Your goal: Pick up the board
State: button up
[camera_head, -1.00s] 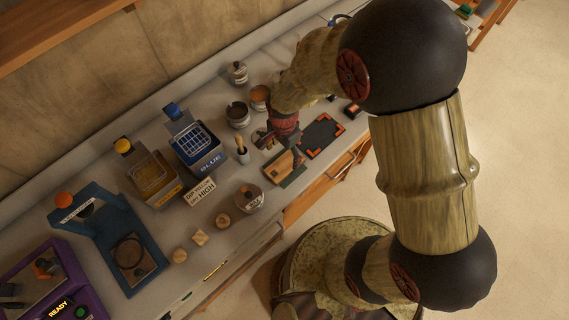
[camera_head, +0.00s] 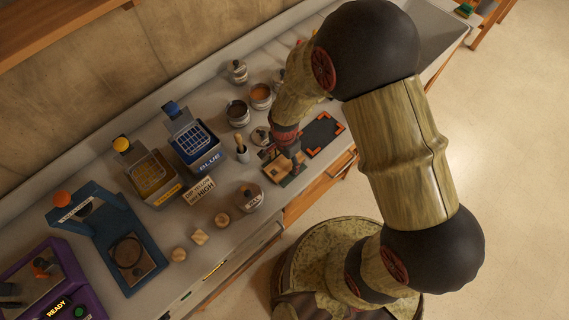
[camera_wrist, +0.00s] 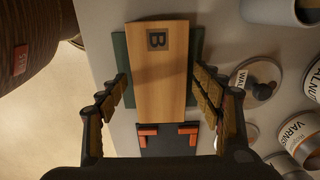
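The board (camera_wrist: 157,95) is a flat light-wood plank with a dark square marked B near its far end. It lies on a dark green mat (camera_wrist: 121,60) on the worktop. In the head view the board (camera_head: 276,169) is partly hidden by my gripper (camera_head: 291,151), which is low over it. In the wrist view my gripper (camera_wrist: 160,82) is open, with one finger beyond each long side of the board. Gaps show between the fingers and the board's edges. The near end of the board reaches towards a dark pad with orange corner marks (camera_wrist: 167,140).
A lidded walnut tin (camera_wrist: 258,82) and a varnish tin (camera_wrist: 297,133) stand to the right in the wrist view. The blue tank (camera_head: 197,150), yellow tank (camera_head: 153,180), brush pot (camera_head: 242,152) and tin (camera_head: 249,197) stand left of the gripper. The dark pad (camera_head: 321,135) is bare.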

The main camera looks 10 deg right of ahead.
jog(key=c, duration=1)
jog(key=shift+c, duration=0.5)
